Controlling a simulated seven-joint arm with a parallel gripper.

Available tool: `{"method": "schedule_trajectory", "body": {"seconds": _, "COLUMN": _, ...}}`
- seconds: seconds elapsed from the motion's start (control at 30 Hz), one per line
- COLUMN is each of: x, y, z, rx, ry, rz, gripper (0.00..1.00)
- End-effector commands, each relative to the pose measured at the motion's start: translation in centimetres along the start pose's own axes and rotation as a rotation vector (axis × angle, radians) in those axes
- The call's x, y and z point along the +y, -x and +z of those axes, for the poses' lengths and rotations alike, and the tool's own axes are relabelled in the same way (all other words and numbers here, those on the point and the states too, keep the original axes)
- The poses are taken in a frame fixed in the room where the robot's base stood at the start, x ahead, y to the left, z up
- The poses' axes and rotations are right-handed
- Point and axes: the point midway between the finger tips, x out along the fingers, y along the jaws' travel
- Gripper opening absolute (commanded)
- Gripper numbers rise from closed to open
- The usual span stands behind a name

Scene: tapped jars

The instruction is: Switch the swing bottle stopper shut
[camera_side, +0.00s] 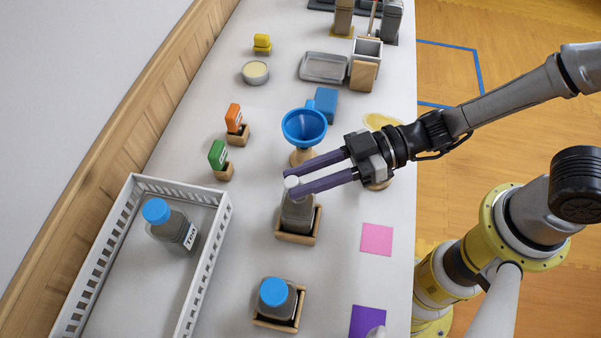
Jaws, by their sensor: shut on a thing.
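A grey bottle (297,213) stands upright in a wooden holder (298,240) in the middle of the table. A small white stopper (291,183) shows at its top. My gripper (290,182) reaches in from the right with two long purple fingers. The fingertips lie on either side of the white top and are shut on it. The fingers hide part of the bottle's neck, so I cannot tell whether the stopper is seated.
A blue-capped jar (276,298) stands in a holder in front. Another capped jar (172,224) is in a white crate (211,257) at left. A blue funnel (304,128) stands just behind my fingers. Pink (377,240) and purple (367,321) squares lie flat at right.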

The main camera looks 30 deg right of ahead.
Motion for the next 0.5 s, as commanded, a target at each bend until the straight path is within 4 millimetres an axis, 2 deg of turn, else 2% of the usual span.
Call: {"method": "schedule_trajectory", "body": {"seconds": 0.5, "x": -0.23, "y": 0.47, "z": 0.58, "rx": 0.172, "ry": 0.091, "rz": 0.003, "gripper": 0.0}}
